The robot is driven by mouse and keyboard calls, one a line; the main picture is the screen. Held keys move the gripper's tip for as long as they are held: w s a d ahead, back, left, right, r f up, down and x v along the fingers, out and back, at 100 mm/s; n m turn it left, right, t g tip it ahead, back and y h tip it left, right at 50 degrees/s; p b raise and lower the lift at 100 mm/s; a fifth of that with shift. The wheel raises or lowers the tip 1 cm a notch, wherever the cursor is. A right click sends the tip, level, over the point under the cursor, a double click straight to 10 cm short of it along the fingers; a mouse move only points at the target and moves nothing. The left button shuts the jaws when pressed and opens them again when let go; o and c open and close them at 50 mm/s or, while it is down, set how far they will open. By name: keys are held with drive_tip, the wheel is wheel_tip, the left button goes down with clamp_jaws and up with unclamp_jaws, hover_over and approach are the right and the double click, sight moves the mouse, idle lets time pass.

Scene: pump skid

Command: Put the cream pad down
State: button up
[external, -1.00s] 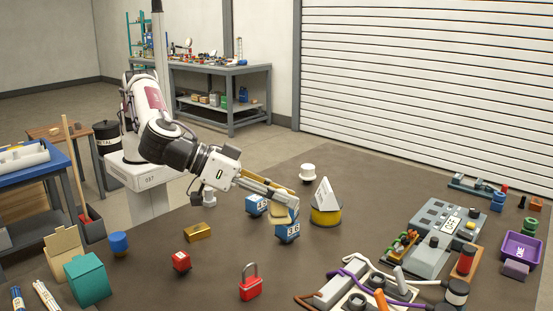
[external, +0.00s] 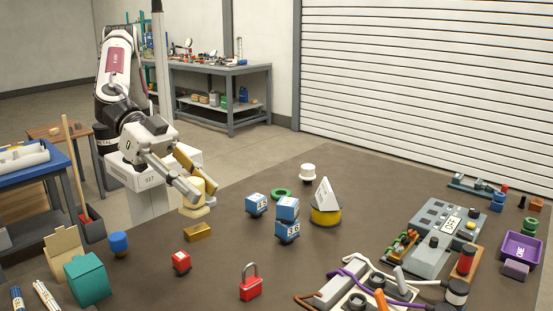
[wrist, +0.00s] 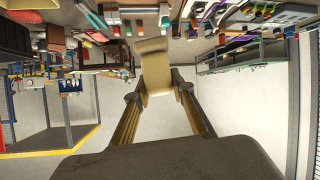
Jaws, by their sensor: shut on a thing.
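The cream pad (external: 194,211) is between the fingers of my gripper (external: 197,187), at the table's left part, just behind the gold block. My gripper is shut on it. In the wrist view the cream pad (wrist: 155,72) fills the gap between the two fingertips (wrist: 158,90), with a wider end and a narrower body. Its lower edge appears near the table's back left edge; I cannot tell whether it touches the tabletop.
The gold block (external: 199,232) lies close in front. Bare table lies between.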

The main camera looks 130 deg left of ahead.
drive_tip(key=s+d+f+m+h, duration=0.3)
drive_tip(key=s+d+f+m, duration=0.1)
drive_tip(key=s+d+f, duration=0.1)
drive_tip(key=s+d+f+m+h, duration=0.3)
drive_tip(key=s+d+f+h, duration=0.1)
drive_tip(key=s+f, duration=0.4)
drive_tip(key=shift+s+d+f+m+g, duration=0.3)
drive_tip(key=shift+s+d+m+g, duration=0.1)
drive_tip(key=shift+s, duration=0.75)
idle(0.5)
drive_tip(key=shift+f, duration=0.15)
drive_tip(key=shift+f, duration=3)
drive_tip(key=shift+f, duration=0.1)
drive_tip(key=shift+f, duration=1.75)
drive_tip(key=shift+f, duration=0.15)
